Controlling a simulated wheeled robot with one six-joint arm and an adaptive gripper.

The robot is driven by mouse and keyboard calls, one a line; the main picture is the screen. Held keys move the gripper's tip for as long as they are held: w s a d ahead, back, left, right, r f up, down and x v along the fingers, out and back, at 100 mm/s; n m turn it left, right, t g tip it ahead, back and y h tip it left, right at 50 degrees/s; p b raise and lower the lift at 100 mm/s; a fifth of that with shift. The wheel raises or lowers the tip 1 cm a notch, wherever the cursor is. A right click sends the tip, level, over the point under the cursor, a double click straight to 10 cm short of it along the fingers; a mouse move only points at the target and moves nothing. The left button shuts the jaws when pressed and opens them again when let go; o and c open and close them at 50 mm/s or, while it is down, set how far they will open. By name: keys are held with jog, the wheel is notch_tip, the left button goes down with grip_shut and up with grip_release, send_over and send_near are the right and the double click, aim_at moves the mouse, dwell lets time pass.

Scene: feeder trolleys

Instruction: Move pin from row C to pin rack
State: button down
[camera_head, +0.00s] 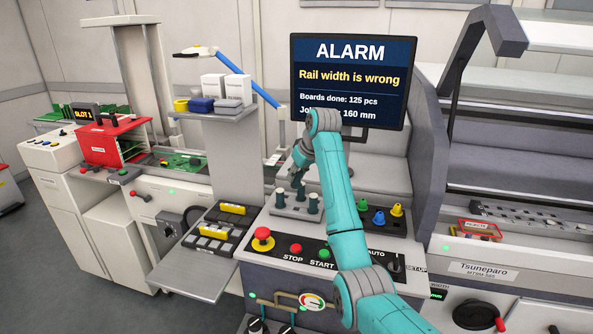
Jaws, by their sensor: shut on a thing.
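A grey block (292,211), which looks like the pin rack, sits on top of the machine behind the control panel. Several dark green upright pins (313,204) stand in it. My gripper (297,173) is above the back of this block, pointing down, just below the alarm screen. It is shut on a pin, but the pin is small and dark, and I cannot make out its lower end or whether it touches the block. I cannot tell which row is row C.
A screen (351,80) reading "Rail width is wrong" stands close behind my gripper. A red emergency button (262,238) is in front. A grey shelf (192,274) holding a dark tray (215,230) juts out left.

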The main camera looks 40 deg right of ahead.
jog(key=shift+f, duration=4.25)
jog(key=c, duration=0.6)
grip_release()
jog(key=shift+r, duration=4)
